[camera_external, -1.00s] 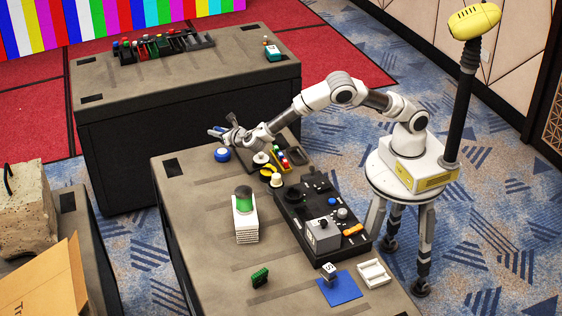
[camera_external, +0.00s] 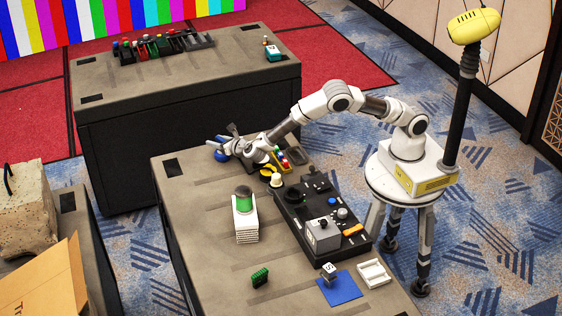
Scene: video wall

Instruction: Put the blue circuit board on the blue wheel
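The blue wheel (camera_external: 221,156) lies near the far left end of the near table, partly covered by my gripper. My gripper (camera_external: 216,144) is low, just over the wheel. A small bit of blue (camera_external: 222,139) shows at the fingers. It looks like the edge of the blue circuit board held between them, though it is tiny and mostly hidden. I cannot tell whether the board touches the wheel.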

